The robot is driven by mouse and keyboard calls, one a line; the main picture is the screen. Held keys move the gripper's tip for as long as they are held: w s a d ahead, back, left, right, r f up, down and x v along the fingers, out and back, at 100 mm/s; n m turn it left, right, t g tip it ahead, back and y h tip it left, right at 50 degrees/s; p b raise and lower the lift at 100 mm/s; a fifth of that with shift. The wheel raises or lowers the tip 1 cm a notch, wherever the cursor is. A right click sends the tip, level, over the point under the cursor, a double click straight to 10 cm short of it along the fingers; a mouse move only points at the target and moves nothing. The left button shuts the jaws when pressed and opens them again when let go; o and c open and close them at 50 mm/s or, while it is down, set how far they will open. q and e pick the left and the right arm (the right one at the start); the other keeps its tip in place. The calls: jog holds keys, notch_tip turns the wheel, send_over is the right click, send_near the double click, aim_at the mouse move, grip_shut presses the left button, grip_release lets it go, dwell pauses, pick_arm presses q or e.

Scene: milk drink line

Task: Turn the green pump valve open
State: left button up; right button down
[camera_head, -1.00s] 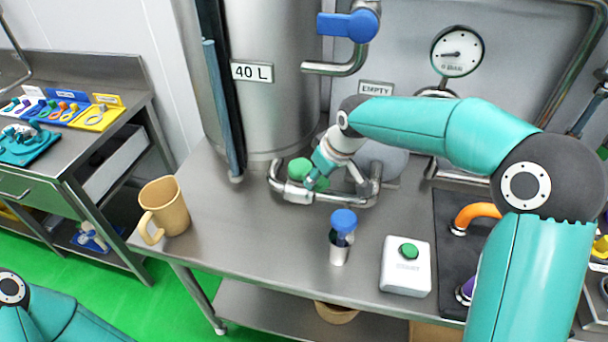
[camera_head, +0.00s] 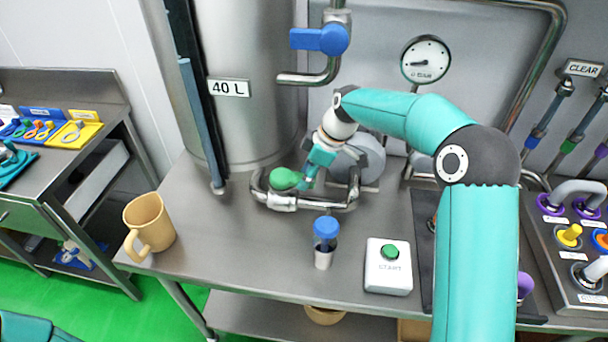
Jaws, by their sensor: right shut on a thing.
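The green pump valve (camera_head: 284,179) sits on the steel pipe loop (camera_head: 325,206) at the foot of the big tank. Its rounded green top shows, and its handle runs to the right, roughly along the pipe. My right gripper (camera_head: 307,182) reaches down from the right and is shut on the handle of this valve. The fingertips and the handle's end are partly hidden by the gripper itself. My left gripper is not in view; only a bit of my left arm shows at the bottom left corner.
A tan mug (camera_head: 150,226) stands at the table's left edge. A blue-handled valve (camera_head: 322,40) is above. A gauge (camera_head: 426,59) is behind my right arm.

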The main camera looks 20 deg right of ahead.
jog(key=shift+w+d+r, duration=0.15)
jog(key=shift+w+r, duration=0.05)
jog(key=c, duration=1)
grip_release()
jog(key=shift+c, duration=0.2)
jog(key=o, duration=0.4)
jog(key=shift+f, duration=0.15)
jog(key=shift+c, duration=0.2)
jog(key=v, duration=1.2)
